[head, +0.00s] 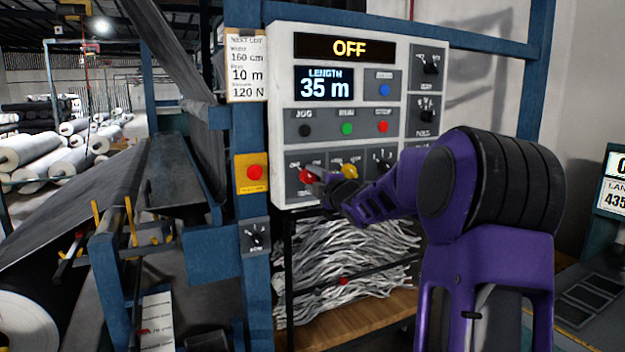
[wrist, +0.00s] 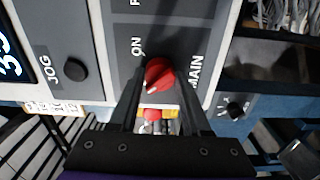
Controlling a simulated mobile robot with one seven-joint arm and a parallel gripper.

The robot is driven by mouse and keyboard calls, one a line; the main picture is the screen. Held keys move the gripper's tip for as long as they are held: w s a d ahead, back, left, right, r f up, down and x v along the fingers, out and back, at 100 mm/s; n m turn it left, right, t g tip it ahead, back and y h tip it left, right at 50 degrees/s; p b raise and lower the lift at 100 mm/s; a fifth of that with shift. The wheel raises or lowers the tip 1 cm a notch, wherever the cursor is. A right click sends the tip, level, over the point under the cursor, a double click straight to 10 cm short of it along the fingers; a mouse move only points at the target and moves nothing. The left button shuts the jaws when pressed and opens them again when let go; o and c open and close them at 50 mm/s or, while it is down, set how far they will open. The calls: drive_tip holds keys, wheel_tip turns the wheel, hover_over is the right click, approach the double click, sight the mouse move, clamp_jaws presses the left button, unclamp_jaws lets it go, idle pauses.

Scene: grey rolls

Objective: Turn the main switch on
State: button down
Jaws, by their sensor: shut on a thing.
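The main switch is a red rotary knob (head: 306,175) at the lower left of the white control panel (head: 283,110). In the wrist view the red knob (wrist: 160,74) sits between the words ON and MAIN. Its white mark points to the lower left of that view, away from ON. My gripper (head: 312,180) reaches in from the right and is shut on the knob. In the wrist view its two dark fingers (wrist: 160,85) stand on either side of the knob. The top display (head: 349,48) reads OFF.
A yellow knob (head: 350,171) is just right of the main switch. A red button on a yellow plate (head: 254,172) is to the left on the blue post. Black, green and red buttons (head: 346,129) lie above. Grey strips (head: 345,255) hang below the panel.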

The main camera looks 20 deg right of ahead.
drive_tip(key=m+p, duration=0.2)
drive_tip(key=m, duration=0.2)
drive_tip(key=shift+r+m, duration=0.1)
drive_tip(key=shift+m, duration=0.2)
drive_tip(key=m+p, duration=0.2)
drive_tip(key=m, duration=0.2)
drive_tip(key=m+p, duration=0.3)
drive_tip(key=m, duration=0.2)
drive_tip(key=shift+m, duration=0.4)
drive_tip(key=shift+m+p, duration=0.85)
drive_tip(key=shift+m, duration=0.65)
drive_tip(key=shift+c, duration=1.8)
unclamp_jaws()
drive_tip(key=shift+s, duration=0.1)
drive_tip(key=s, duration=1.7)
drive_tip(key=shift+s+d, duration=0.15)
drive_tip(key=shift+d, duration=0.15)
